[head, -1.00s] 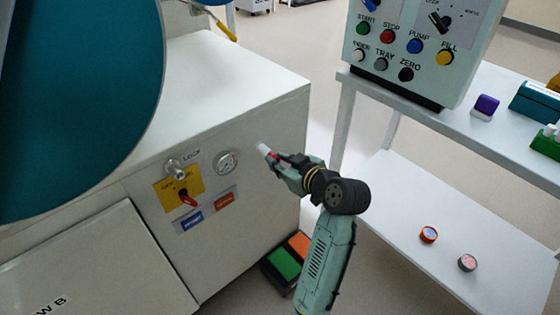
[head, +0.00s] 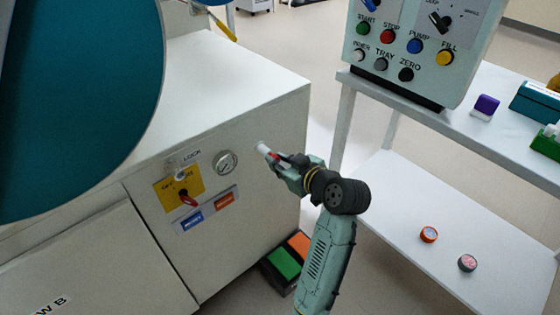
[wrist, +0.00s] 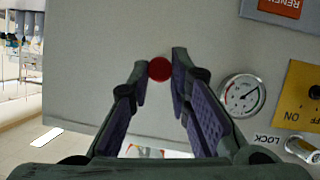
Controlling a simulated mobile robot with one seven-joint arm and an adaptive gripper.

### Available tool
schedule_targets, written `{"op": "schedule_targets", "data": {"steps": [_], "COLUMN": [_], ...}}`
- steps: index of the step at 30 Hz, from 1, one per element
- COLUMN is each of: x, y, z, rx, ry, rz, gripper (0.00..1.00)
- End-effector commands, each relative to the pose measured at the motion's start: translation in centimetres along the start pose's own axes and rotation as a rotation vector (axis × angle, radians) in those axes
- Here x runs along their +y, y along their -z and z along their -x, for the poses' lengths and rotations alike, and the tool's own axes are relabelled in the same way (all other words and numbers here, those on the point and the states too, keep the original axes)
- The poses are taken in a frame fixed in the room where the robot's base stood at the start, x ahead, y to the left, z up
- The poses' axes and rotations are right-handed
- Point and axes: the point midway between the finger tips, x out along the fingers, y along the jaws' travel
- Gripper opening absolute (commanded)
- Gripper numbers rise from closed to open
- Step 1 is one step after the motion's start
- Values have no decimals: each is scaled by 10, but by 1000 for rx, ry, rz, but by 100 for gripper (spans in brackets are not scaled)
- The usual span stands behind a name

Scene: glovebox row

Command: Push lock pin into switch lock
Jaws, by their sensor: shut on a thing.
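My gripper (head: 268,153) is shut on a small part with a white end (head: 262,148) and some red beside it, held in front of the cabinet's right side. In the wrist view a red round end (wrist: 160,69) sits between my two fingertips. I cannot tell whether this part is the lock pin. The switch lock, a silver cylinder (wrist: 301,149) by the LOCK label, is at the wrist view's right edge. In the head view the lock (head: 181,169) is left of my gripper, apart from it, above a yellow switch plate (head: 168,193) with a red knob (head: 188,199).
A round gauge (head: 226,162) lies between the lock and my gripper. Blue and orange labels (head: 208,210) are below. A button panel (head: 415,50) stands on the white shelf unit at right. Green and orange pedals (head: 285,263) are on the floor. A large teal disc (head: 75,100) blocks the left.

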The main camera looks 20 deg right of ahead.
Motion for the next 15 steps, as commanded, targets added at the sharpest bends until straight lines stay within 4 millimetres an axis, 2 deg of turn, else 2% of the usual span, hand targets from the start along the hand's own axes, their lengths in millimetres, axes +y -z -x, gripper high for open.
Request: {"op": "schedule_targets", "data": {"steps": [15], "x": [0], "y": [-4], "z": [9], "rx": [-1], "ry": [1], "rz": [-1], "gripper": [0]}}
